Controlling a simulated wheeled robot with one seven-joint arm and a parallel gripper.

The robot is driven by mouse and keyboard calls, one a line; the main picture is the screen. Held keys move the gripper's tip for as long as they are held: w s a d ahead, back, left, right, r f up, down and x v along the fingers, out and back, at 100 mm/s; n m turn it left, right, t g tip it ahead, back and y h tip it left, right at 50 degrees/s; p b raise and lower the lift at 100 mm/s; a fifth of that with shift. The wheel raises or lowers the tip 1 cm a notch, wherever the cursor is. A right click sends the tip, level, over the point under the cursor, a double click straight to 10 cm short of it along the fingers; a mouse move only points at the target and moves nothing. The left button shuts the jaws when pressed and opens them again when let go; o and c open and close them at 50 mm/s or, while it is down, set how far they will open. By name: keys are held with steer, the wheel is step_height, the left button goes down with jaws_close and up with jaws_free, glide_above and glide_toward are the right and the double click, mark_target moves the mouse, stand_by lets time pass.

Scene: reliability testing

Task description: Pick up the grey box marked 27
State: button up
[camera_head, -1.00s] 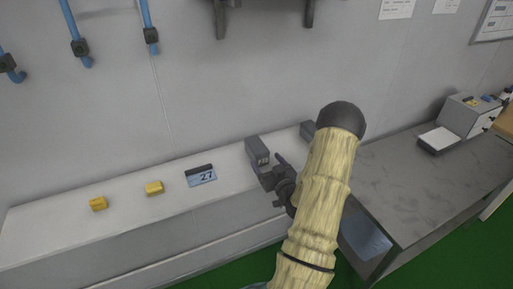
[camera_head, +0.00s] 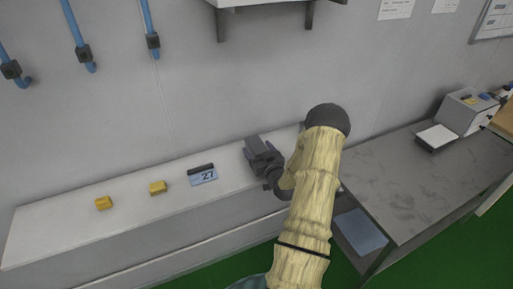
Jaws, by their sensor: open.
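A grey box (camera_head: 252,143) stands on the white ledge (camera_head: 75,231) against the wall, partly hidden behind my gripper. A blue card (camera_head: 203,177) printed 27, with a dark bar along its back edge, lies on the ledge left of the box. No number is readable on the box now. My gripper (camera_head: 261,158) is open at the near side of the box, its dark fingers overlapping it in view. I cannot tell whether they touch the box or lie around it.
Two yellow blocks, a left one (camera_head: 103,203) and a right one (camera_head: 158,187), lie on the ledge left of the card. A grey table (camera_head: 420,185) stands at right. A wall shelf (camera_head: 275,3) hangs above. My arm hides the ledge's right end.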

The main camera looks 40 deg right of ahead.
stand_by(0.5)
steer(key=c, duration=1.4)
steer(key=shift+o, duration=0.2)
steer(key=shift+s+r+b, duration=0.4)
steer(key=shift+s+r, duration=0.05)
steer(key=s+a+r+b, duration=0.3)
steer(key=s+r, duration=0.4)
steer(key=s, duration=0.5)
steer(key=shift+s+a+b, duration=0.15)
steer(key=shift+s+b, duration=0.2)
